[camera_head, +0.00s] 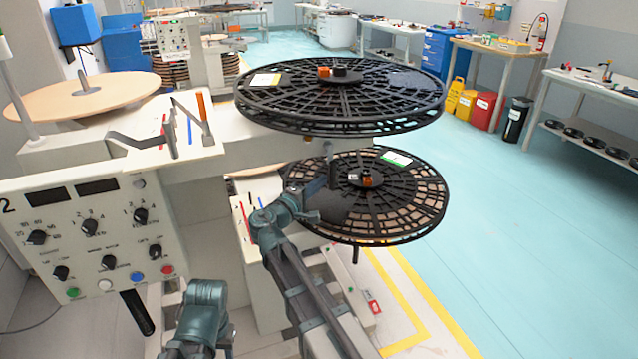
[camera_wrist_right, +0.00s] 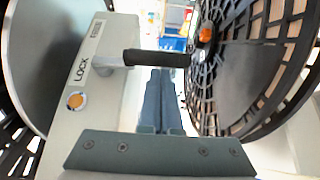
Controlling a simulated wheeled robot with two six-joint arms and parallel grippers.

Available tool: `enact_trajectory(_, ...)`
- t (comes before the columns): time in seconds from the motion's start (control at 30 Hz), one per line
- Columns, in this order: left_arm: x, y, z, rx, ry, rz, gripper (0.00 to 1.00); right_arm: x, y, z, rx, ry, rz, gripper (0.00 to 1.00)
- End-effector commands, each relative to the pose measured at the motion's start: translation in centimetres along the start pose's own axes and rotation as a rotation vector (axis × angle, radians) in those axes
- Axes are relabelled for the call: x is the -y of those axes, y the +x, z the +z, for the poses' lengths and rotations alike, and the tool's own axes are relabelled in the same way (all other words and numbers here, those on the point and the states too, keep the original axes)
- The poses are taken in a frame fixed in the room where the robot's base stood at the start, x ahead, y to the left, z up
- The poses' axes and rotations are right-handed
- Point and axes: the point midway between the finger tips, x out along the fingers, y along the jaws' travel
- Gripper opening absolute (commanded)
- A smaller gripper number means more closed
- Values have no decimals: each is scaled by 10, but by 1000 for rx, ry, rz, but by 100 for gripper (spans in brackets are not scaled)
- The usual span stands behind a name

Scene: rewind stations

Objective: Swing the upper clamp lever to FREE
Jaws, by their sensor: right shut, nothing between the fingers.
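In the right wrist view a clamp lever with a black grip (camera_wrist_right: 155,58) sticks out sideways from a pale housing (camera_wrist_right: 65,115). LOCK is printed beside its pivot, with an orange dot below. A second label further up is too small to read. My right gripper (camera_wrist_right: 162,72) is shut and empty; its fingertips end right at the underside of the grip, and I cannot tell whether they touch it. My left gripper is out of view.
The upper black reel (camera_head: 340,95) overhangs the right gripper, and the lower reel (camera_head: 400,195) lies close behind it. A control panel (camera_head: 95,235) with knobs stands at left. The blue floor (camera_head: 540,230) at right is clear.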

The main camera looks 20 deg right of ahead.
Motion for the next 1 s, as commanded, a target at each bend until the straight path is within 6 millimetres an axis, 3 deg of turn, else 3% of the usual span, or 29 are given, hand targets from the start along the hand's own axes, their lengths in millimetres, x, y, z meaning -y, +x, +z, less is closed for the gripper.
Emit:
enact_trajectory(0.27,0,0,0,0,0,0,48,0,0,0,0,-1,1,0)
enact_trajectory(0.67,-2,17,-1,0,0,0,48,4,5,3,-1,-38,58,0)
enact_trajectory(1.0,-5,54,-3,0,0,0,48,16,17,12,2,-118,178,0)
